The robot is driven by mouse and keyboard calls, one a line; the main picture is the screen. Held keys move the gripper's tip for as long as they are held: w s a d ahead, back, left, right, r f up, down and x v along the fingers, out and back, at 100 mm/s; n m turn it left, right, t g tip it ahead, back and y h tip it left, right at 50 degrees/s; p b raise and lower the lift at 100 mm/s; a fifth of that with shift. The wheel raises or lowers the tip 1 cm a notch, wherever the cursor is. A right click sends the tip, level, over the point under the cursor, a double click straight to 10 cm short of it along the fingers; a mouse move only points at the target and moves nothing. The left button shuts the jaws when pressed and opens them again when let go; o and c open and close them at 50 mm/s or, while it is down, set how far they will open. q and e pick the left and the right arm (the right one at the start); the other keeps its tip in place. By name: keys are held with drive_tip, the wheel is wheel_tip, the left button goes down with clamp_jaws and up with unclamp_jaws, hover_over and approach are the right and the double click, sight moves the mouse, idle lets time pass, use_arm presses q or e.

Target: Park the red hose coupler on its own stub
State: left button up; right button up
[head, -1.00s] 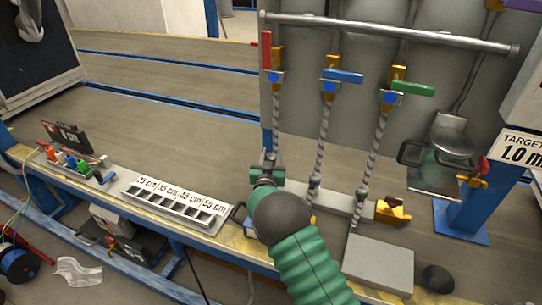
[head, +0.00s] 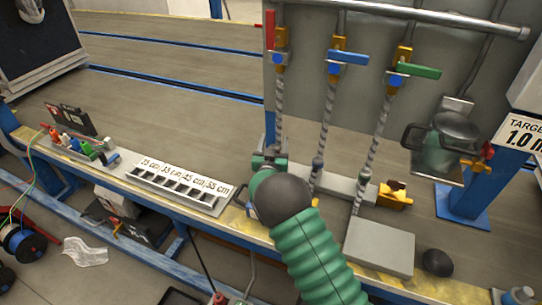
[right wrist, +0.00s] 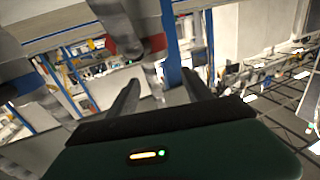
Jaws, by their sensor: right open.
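The hose with the red lever (head: 270,30) hangs at the left of the wall panel, and its lower end is hidden behind my right gripper (head: 262,163). In the right wrist view, a red collar (right wrist: 126,46) on a grey cylinder, probably the red coupler, lies just beyond the fingers, towards the left. My right gripper, also seen in the wrist view (right wrist: 161,78), is open, with nothing visibly between its fingers. Its contact with the hose cannot be told. The stub for the red coupler cannot be made out. My left gripper is not in view.
Hoses with a blue lever (head: 347,57) and a green lever (head: 420,71) hang to the right, close to my arm. A labelled compartment tray (head: 176,184) lies on the bench to the left. A grey block (head: 380,247) and a yellow part (head: 394,196) are to the right.

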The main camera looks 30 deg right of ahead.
drive_tip(key=p+v, duration=0.3)
drive_tip(key=v, duration=1.2)
drive_tip(key=shift+s+a+f+p, duration=0.1)
drive_tip(key=shift+f+p, duration=0.05)
drive_tip(key=shift+p, duration=0.25)
